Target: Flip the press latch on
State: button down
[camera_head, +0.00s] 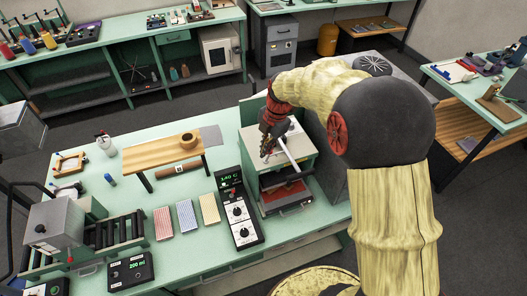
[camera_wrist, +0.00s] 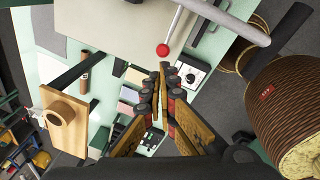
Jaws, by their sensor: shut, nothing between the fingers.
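The press (camera_head: 300,158) is a pale-topped box on the green table, with a red part inside its open front. Its light top also fills the upper part of the wrist view (camera_wrist: 110,25). A thin rod with a red ball end (camera_wrist: 162,50) stands out over that top; I take it for the latch. A thick pale bar (camera_wrist: 232,20) lies beside it, and it also shows in the head view (camera_head: 289,156). My gripper (camera_head: 266,150) is over the press top, shut and empty. In the wrist view its fingertips (camera_wrist: 164,68) are close to the red ball; contact cannot be told.
A control box with dials (camera_head: 236,208) stands left of the press. A wooden stand with a ring (camera_head: 165,152) and several coloured pads (camera_head: 186,214) are further left. A roller unit (camera_head: 112,232) is at the left end.

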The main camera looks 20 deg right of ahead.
jog(key=shift+r, duration=0.15)
jog(key=shift+r, duration=0.65)
jog(key=shift+a, duration=0.1)
